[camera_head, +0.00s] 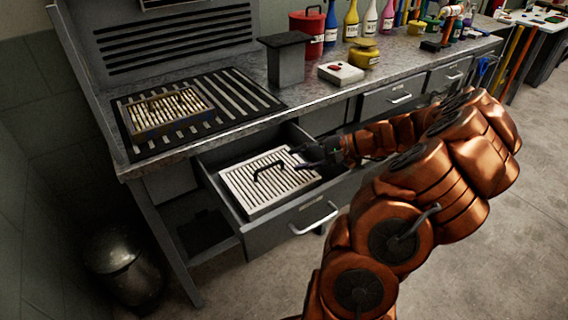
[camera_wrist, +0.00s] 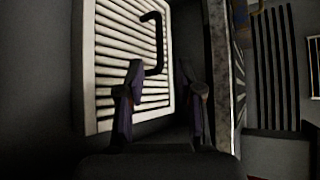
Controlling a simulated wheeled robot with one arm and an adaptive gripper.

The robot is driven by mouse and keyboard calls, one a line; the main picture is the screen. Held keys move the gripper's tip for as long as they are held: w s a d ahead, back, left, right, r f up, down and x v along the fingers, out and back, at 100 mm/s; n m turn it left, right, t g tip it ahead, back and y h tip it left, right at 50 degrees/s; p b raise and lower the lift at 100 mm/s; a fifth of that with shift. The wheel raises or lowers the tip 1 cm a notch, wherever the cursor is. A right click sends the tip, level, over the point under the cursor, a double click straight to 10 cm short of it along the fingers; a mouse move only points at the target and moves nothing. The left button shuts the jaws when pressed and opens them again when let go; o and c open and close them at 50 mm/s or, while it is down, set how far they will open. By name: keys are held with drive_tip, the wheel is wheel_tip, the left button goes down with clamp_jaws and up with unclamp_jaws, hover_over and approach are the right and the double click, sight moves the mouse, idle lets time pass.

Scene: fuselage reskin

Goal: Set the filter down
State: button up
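A white slatted filter (camera_head: 268,181) with a black handle (camera_head: 268,169) lies in the open drawer (camera_head: 285,217). My gripper (camera_head: 308,158) is at the filter's right side, near its edge. In the wrist view, the two fingers of my gripper (camera_wrist: 160,75) stand apart with nothing held between them. The filter (camera_wrist: 105,60) lies beyond them, with its handle (camera_wrist: 158,35) near the left fingertip. I cannot tell whether a finger touches it. A second filter (camera_head: 168,110), framed and with yellowish slats, lies on the dark slotted grille of the bench.
The metal bench top (camera_head: 310,92) carries a grey block-shaped stand (camera_head: 286,62), a white box with a red button (camera_head: 341,73), a red can (camera_head: 307,32) and several bottles. The drawer walls enclose the filter. A metal bin (camera_head: 122,268) stands at lower left.

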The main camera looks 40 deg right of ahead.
drive_tip(key=shift+v, duration=1.3)
drive_tip(key=s+a+r+n+g+p, duration=0.1)
drive_tip(key=a+r+n+g+p, duration=0.15)
drive_tip(key=a, duration=0.55)
drive_tip(key=s+a+r+n+g+p, duration=0.1)
drive_tip(key=s+a+r+n+g, duration=0.15)
drive_tip(key=a, duration=0.65)
drive_tip(key=a+r+n+g+p, duration=0.1)
drive_tip(key=a+r+n+g, duration=0.25)
drive_tip(key=a, duration=0.45)
drive_tip(key=s+a+r+n+g+h+p, duration=0.1)
drive_tip(key=s+r+n+h+p, duration=0.1)
drive_tip(key=s, duration=0.7)
drive_tip(key=s+a+r+n+g+h+p, duration=0.2)
drive_tip(key=s+n+h+p, duration=0.1)
drive_tip(key=s+h, duration=0.4)
drive_tip(key=s+p, duration=0.1)
drive_tip(key=s, duration=0.2)
drive_tip(key=shift+a+n, duration=0.35)
drive_tip(key=shift+s, duration=0.1)
